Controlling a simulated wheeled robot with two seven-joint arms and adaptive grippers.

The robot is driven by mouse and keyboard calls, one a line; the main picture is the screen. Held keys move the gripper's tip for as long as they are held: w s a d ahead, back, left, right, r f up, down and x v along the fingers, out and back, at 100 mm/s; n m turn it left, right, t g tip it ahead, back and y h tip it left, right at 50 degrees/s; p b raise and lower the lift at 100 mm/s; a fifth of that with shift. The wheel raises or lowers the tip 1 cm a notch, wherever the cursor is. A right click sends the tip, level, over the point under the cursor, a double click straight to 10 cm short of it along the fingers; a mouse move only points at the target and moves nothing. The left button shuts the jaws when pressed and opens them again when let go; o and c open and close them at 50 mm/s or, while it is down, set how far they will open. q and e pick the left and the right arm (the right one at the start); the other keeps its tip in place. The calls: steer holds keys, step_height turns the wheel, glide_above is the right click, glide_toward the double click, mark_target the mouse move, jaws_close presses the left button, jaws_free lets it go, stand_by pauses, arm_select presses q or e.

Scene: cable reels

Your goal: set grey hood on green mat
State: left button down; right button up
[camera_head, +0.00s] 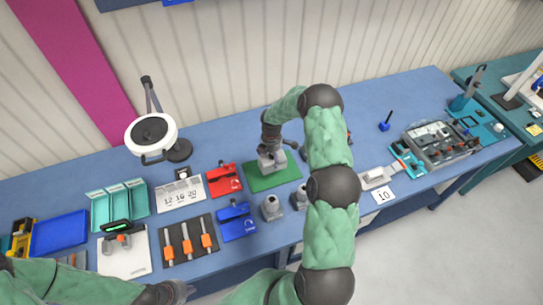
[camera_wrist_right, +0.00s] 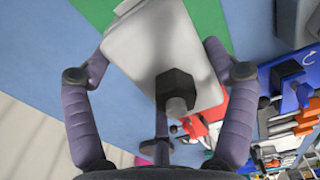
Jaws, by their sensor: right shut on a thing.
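The grey hood (camera_head: 272,161) is in my right gripper (camera_head: 268,143), over the green mat (camera_head: 287,178) in the head view. In the right wrist view the hood (camera_wrist_right: 160,45) is a pale grey block with a black hexagonal knob, between the fingers of my right gripper (camera_wrist_right: 160,75). Part of the green mat (camera_wrist_right: 208,22) shows behind it. I cannot tell whether the hood touches the mat. My left gripper (camera_head: 177,292) is low at the front edge of the table, partly cut off; its jaws are unclear.
Grey fittings (camera_head: 271,207) stand in front of the mat. A red box (camera_head: 225,180) and a blue box (camera_head: 236,222) lie to its left. My right arm hides table to the mat's right.

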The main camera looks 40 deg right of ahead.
mark_target(272, 162)
steer(key=shift+f, duration=0.1)
stand_by(0.6)
steer(key=shift+f+b, duration=1.05)
steer(key=shift+b, duration=0.05)
steer(key=shift+f, duration=0.1)
steer(key=shift+f+b, duration=0.95)
steer(key=shift+f, duration=0.1)
steer(key=o, duration=1.2)
